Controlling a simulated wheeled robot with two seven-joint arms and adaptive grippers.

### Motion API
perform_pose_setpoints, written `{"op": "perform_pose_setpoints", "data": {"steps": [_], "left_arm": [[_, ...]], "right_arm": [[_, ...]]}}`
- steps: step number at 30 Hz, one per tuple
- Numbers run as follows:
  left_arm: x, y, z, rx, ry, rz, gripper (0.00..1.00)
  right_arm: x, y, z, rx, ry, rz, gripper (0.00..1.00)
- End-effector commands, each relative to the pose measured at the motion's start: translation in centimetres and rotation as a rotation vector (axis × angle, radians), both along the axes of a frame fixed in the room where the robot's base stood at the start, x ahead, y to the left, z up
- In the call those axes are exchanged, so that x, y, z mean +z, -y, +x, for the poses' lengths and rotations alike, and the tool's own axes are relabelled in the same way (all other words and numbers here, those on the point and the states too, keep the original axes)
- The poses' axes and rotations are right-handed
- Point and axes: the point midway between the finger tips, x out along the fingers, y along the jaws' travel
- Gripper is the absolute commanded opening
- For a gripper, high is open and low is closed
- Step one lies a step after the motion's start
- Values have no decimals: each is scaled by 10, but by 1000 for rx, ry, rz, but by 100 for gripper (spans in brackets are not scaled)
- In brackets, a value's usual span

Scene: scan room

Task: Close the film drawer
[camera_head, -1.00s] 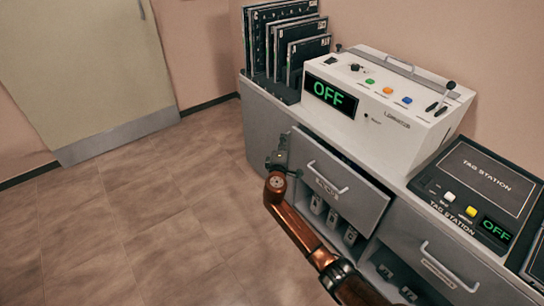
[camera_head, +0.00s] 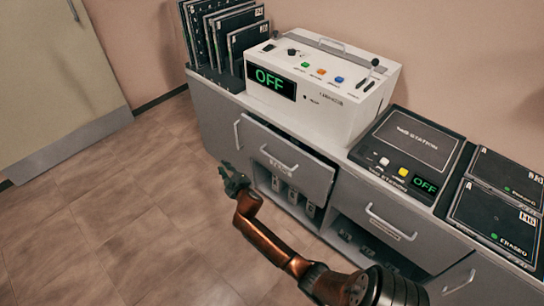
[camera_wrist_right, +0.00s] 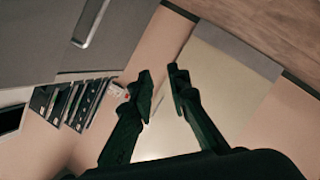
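A grey drawer (camera_head: 292,168) with a light bar handle and a small unreadable label stands pulled out of the cabinet below the white box. A dark gap shows behind its top edge. I take it as the film drawer. My right gripper (camera_head: 232,177) is in front of the cabinet, left of and lower than the drawer's handle, apart from the handle. In the right wrist view its two dark fingers (camera_wrist_right: 162,74) stand apart with nothing between them. My left gripper is not in view.
A white box (camera_head: 322,88) with an OFF display and a tag station (camera_head: 415,140) stand on the cabinet. Dark cassettes stand in a rack (camera_head: 222,32). Open shelf space below the drawer holds several small items. The tiled floor (camera_head: 130,200) at left is clear.

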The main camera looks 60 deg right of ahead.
Motion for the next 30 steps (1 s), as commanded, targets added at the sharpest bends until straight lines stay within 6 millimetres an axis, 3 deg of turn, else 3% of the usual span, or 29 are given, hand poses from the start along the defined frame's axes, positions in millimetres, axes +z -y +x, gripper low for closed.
{"op": "perform_pose_setpoints", "data": {"steps": [3,7,12,15,19,23,30], "left_arm": [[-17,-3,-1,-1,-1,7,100],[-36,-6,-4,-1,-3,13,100],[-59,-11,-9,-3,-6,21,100],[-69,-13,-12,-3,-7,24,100],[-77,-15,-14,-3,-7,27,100],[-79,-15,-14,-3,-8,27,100],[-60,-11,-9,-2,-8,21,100]], "right_arm": [[-8,-22,-13,78,238,362,16],[3,-21,-45,96,557,726,16],[19,21,-118,32,1019,1086,16],[17,48,-165,-23,1252,1202,16],[10,70,-209,-80,1447,1269,16],[8,80,-223,-99,1519,1289,16],[18,103,-203,-99,1521,1287,16]]}}
